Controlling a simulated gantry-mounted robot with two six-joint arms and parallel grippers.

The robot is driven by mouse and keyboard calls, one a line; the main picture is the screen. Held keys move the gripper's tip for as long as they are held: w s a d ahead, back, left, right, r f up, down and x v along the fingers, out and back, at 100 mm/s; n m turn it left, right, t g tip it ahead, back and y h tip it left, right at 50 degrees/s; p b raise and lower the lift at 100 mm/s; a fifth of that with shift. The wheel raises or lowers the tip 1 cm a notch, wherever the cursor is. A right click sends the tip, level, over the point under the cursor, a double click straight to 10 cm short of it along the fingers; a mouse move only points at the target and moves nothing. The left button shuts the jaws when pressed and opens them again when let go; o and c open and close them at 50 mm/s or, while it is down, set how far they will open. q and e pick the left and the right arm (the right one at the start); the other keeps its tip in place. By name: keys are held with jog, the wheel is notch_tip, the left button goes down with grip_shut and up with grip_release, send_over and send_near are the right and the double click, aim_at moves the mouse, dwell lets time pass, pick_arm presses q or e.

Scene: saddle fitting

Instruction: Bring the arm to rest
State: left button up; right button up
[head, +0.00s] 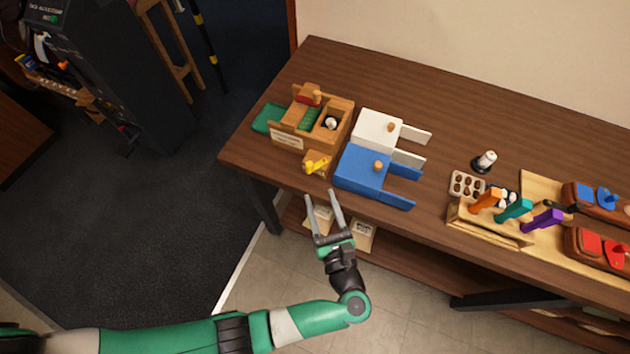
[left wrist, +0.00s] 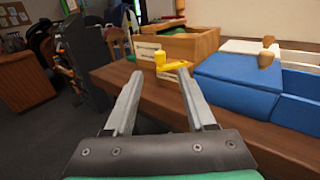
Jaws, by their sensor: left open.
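My left gripper (head: 324,214) is open and empty. It hangs in front of the table's front edge, with its fingers pointing toward the table. In the left wrist view its two fingers (left wrist: 158,98) are spread wide with nothing between them. My left arm reaches in from the lower left in the head view. My right gripper is not in view.
The wooden table (head: 450,105) holds a wooden box (head: 342,108), a small yellow piece (head: 317,165), a blue box (head: 360,168), a white box (head: 374,128) and a rack of coloured-handled tools (head: 490,227). A dark cabinet (head: 110,70) stands at left. Floor left of the table is clear.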

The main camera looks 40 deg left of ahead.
pick_arm(q)
jog(key=v, duration=0.3)
jog(key=shift+s+d, duration=0.1)
jog(key=shift+d, duration=0.05)
dwell(0.3)
